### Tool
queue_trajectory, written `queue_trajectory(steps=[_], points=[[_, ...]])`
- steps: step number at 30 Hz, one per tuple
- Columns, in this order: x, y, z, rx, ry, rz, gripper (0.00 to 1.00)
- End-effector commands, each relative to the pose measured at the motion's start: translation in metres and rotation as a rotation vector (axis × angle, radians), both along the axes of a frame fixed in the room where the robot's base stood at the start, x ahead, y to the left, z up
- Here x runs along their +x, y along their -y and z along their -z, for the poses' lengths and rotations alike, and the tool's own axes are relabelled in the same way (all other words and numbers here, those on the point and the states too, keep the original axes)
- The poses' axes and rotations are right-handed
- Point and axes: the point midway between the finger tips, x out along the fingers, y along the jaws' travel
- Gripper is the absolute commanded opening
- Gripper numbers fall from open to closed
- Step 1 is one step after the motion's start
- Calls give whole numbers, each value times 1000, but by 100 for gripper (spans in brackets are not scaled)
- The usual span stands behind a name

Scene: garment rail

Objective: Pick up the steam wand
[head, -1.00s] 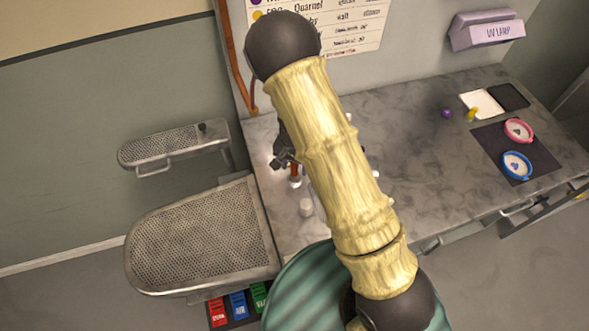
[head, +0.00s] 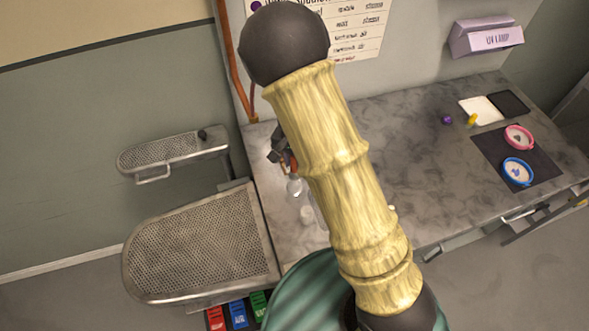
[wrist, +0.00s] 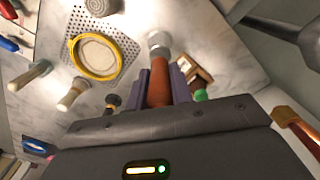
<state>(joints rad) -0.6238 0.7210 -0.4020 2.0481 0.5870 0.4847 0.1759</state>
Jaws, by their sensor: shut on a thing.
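The steam wand (wrist: 160,86), as I take it, has a red-brown handle and a silver head. In the wrist view its handle stands between the two purple-grey fingers of my gripper (wrist: 161,88), which is shut on it. The silver head points away from the gripper over the grey bench. In the head view my gripper (head: 279,146) shows as a dark shape left of my pale arm, with a bit of the wand (head: 294,185) below it. My arm hides most of both there. I cannot tell whether the wand touches the bench.
A yellow-rimmed round dish (wrist: 96,57) on a perforated plate and several pegs stand near the gripper. A perforated metal board (head: 200,245) and a smaller one (head: 170,148) lie left of the bench (head: 430,150). Pink (head: 518,137) and blue (head: 517,171) rings lie on the right.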

Motion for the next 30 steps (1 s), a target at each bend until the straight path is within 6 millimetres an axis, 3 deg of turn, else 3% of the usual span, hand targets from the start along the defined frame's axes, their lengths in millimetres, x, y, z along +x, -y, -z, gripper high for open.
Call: queue_trajectory(steps=[3,9,30], points=[[1,-1,-22,2,5,-2,0],[0,0,-38,0,0,0,0],[0,0,-39,0,0,0,0]])
